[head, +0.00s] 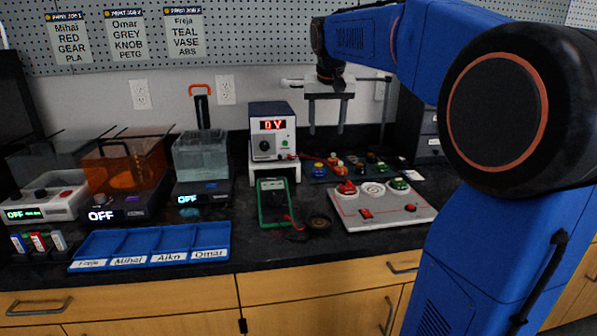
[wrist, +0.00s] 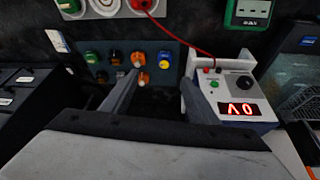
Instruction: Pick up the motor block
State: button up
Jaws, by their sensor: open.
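Several small coloured blocks sit on a dark blue board (wrist: 108,72) behind the grey switch panel; the board also shows in the head view (head: 318,180). In the wrist view I see an orange block (wrist: 138,59), a blue block with a yellow top (wrist: 164,60), and green and dark ones. I cannot tell which is the motor block. My gripper (head: 328,130) points down above the board, open and empty, well clear of the blocks. Its two fingers (wrist: 158,84) frame the near edge of the board in the wrist view.
A power supply (head: 267,140) reading 0 V stands left of the board, with a red lead. A green multimeter (head: 274,203) and the switch panel (head: 385,213) are in front. A dark drawer unit (head: 429,148) stands right. A blue tray (head: 150,246) lies front left.

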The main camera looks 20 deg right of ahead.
jog(key=w, duration=0.2)
send_over(319, 165)
jog(key=s, duration=0.2)
jog(key=f, duration=1)
jog(key=shift+w+a+f, duration=0.15)
jog(key=shift+a+f, duration=0.1)
jog(key=shift+f, duration=0.15)
jog(key=shift+a+x, duration=0.15)
jog(key=shift+x, duration=1.15)
jog(key=shift+a+x, duration=0.15)
jog(key=shift+x, duration=1.2)
jog(key=shift+c, duration=0.6)
jog(key=c, duration=1)
